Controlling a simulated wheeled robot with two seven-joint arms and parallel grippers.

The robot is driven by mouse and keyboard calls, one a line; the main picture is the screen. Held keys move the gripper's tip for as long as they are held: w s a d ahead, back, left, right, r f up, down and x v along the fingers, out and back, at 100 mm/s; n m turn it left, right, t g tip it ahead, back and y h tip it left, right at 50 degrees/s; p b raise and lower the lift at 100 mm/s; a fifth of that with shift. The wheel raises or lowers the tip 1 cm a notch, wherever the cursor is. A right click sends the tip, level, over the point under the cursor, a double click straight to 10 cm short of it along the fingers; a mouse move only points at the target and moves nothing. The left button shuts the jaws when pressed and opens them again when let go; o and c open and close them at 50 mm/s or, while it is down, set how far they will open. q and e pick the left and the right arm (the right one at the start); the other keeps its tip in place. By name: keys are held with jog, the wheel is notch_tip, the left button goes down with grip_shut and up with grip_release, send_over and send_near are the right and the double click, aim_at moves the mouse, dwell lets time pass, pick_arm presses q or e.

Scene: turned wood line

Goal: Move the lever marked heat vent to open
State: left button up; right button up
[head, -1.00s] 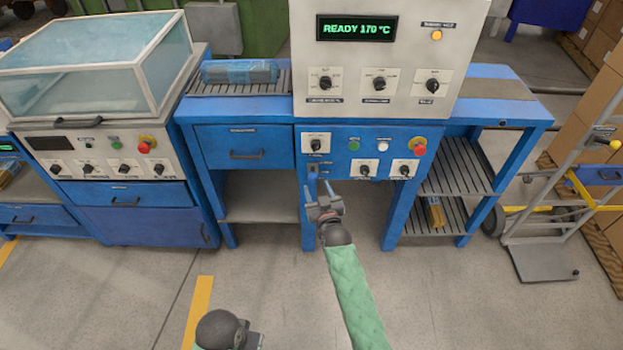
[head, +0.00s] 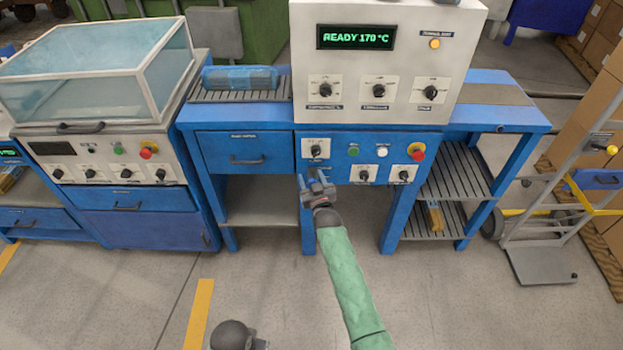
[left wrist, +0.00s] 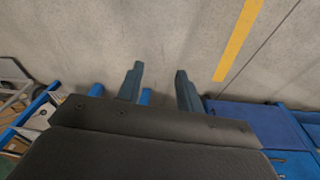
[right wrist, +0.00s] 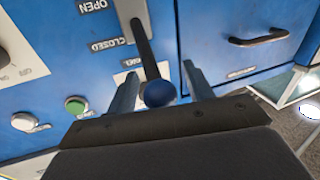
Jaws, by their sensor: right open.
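The lever (right wrist: 145,48) is a dark rod ending in a blue ball knob (right wrist: 158,93), on the blue machine front. In the right wrist view an OPEN plate (right wrist: 93,6) and a CLOSED plate (right wrist: 108,44) sit left of it; a third plate behind it is partly hidden. My right gripper (right wrist: 161,74) is open, with the knob between its fingers in that view; I cannot tell whether they touch it. In the head view the right gripper (head: 313,180) is in front of the panel and hides most of the lever. My left gripper (left wrist: 160,70) is open and empty above the floor.
The panel's green button (right wrist: 75,104), white button (right wrist: 24,121) and knobs are left of the lever in the right wrist view. A drawer handle (right wrist: 258,38) is to its right. A display (head: 356,37) reads READY 170 °C. A hand truck (head: 545,210) stands at the right.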

grip_shut()
jog(key=shift+f, duration=0.1)
